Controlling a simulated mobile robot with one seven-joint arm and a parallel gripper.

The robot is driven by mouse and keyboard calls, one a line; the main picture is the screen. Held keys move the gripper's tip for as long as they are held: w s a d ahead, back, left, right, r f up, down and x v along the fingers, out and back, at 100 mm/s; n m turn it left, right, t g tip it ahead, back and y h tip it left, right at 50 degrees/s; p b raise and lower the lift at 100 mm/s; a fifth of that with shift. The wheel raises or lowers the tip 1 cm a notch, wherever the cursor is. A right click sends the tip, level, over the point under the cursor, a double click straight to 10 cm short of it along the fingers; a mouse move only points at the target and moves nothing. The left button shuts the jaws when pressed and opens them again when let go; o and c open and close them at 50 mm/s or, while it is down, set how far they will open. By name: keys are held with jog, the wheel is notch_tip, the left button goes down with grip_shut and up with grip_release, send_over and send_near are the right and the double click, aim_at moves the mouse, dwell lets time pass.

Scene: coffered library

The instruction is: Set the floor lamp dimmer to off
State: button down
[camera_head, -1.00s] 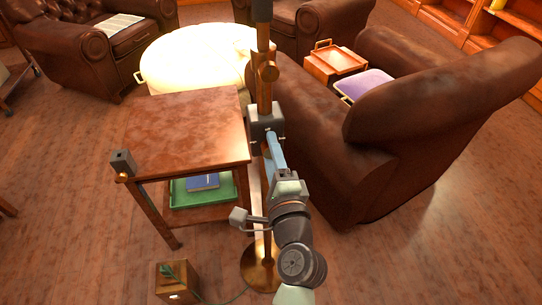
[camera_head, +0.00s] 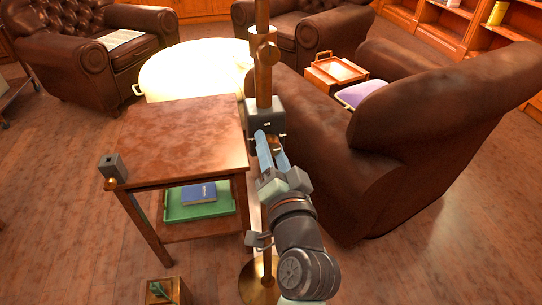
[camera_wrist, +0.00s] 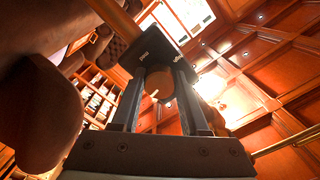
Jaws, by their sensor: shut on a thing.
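The floor lamp's brown pole (camera_head: 264,85) stands between the side table and the sofa, on a round brass base (camera_head: 250,290). A dark grey dimmer box (camera_head: 262,114) is fixed on the pole. In the wrist view the box (camera_wrist: 150,47) fills the upper middle and bears small pale markings that I cannot read. A round brownish knob (camera_wrist: 159,84) with a pale mark shows between my fingers. My gripper (camera_head: 272,140) reaches up to the front of the box and is shut on the knob. Its fingers also show in the wrist view (camera_wrist: 162,70).
A wooden side table (camera_head: 185,135) stands close on the left, with a green tray (camera_head: 222,208) and a blue book (camera_head: 198,193) on its lower shelf. A brown leather sofa (camera_head: 400,150) is close on the right. A small wooden box (camera_head: 165,291) stands on the floor.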

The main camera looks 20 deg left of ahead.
jog(key=n+b, duration=0.2)
jog(key=n, duration=0.1)
jog(key=n+b, duration=0.1)
jog(key=shift+f+n, duration=0.25)
jog(key=shift+n, duration=0.05)
jog(key=n+b, duration=0.2)
jog(key=n, duration=0.1)
jog(key=shift+n+b, duration=0.35)
jog(key=shift+n, duration=0.05)
jog(key=n+b, duration=0.3)
jog(key=n, duration=0.2)
jog(key=shift+r+n+b, duration=0.1)
jog(key=shift+n+b, duration=0.75)
jog(key=shift+n, duration=0.45)
jog(key=shift+c, duration=2.1)
grip_release()
jog(key=shift+r, duration=0.1)
jog(key=shift+d, duration=0.1)
